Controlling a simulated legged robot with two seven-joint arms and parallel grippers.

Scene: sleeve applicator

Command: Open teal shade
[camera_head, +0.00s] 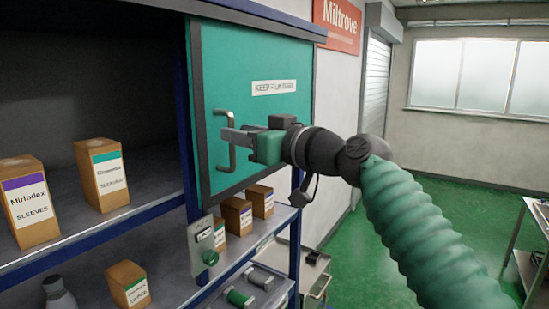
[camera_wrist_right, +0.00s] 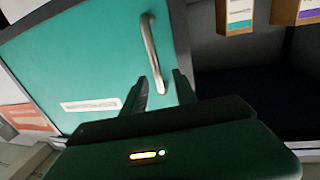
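The teal shade (camera_head: 245,85) is a flat dark-framed panel over the right part of the shelf unit, with a pale label strip (camera_head: 274,87) on it. A vertical metal bar handle (camera_head: 217,135) stands near its left edge. My right gripper (camera_head: 232,135) is at the handle's height. In the right wrist view, the handle (camera_wrist_right: 152,55) runs down between the two spread fingertips of the right gripper (camera_wrist_right: 160,85). The fingers look apart, with no clear grip on the bar. How deep the bar sits between them is hard to tell. My left gripper is not in view.
Left of the shade, the shelf is uncovered and holds sleeve boxes (camera_head: 104,176). More boxes (camera_head: 237,214) stand on the lower shelf.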

